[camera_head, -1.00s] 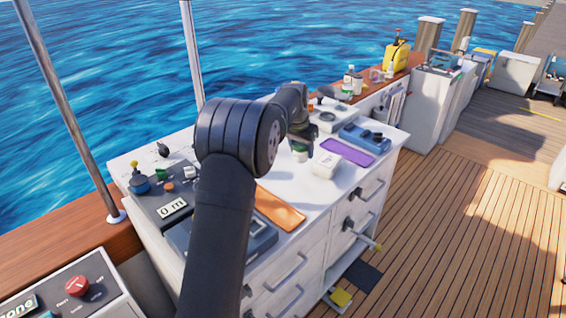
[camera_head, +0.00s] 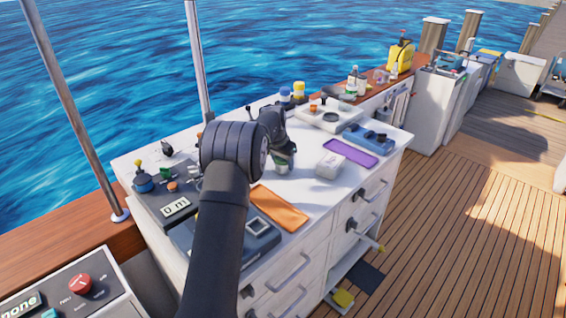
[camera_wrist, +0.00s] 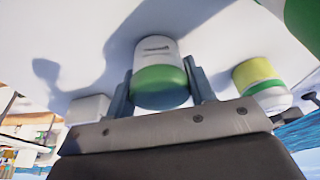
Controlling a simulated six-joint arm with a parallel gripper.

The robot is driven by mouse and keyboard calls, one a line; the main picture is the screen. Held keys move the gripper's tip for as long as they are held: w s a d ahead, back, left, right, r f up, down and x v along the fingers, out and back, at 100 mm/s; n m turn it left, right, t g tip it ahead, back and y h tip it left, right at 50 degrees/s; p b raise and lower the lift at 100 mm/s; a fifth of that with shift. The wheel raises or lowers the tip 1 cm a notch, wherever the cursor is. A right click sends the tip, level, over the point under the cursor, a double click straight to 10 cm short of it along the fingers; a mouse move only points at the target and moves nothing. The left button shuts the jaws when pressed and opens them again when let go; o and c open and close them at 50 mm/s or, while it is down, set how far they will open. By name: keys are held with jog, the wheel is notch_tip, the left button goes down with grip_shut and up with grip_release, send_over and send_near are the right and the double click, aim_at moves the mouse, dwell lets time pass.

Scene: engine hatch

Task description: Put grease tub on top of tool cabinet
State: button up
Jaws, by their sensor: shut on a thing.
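My gripper (camera_head: 284,158) is over the white counter top, left of a small white box. In the wrist view my gripper (camera_wrist: 164,88) is shut on a white tub with a green band (camera_wrist: 160,72), which looks like the grease tub. The tub's green part shows below my gripper in the head view (camera_head: 280,169); the rest is hidden. I cannot tell whether it touches the surface. The counter is the top of a white cabinet with drawers (camera_head: 335,225). Another white cabinet (camera_head: 438,105) stands farther right; I cannot tell which is the tool cabinet.
An orange mat (camera_head: 278,207), a purple mat (camera_head: 350,152), the white box (camera_head: 329,165) and a blue tray (camera_head: 367,138) lie on the counter. Jars (camera_head: 299,91) stand at the back. A green-yellow jar (camera_wrist: 260,84) is close beside my gripper. Drawer handles stick out in front.

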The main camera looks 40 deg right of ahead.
jog(key=o, duration=1)
jog(key=shift+f, duration=0.15)
jog(key=shift+o, duration=0.2)
jog(key=v, duration=1.2)
jog(key=x, duration=1.2)
jog(key=shift+f, duration=0.1)
notch_tip(320, 180, up, 3)
jog(key=shift+f, duration=0.1)
jog(key=shift+r, duration=0.7)
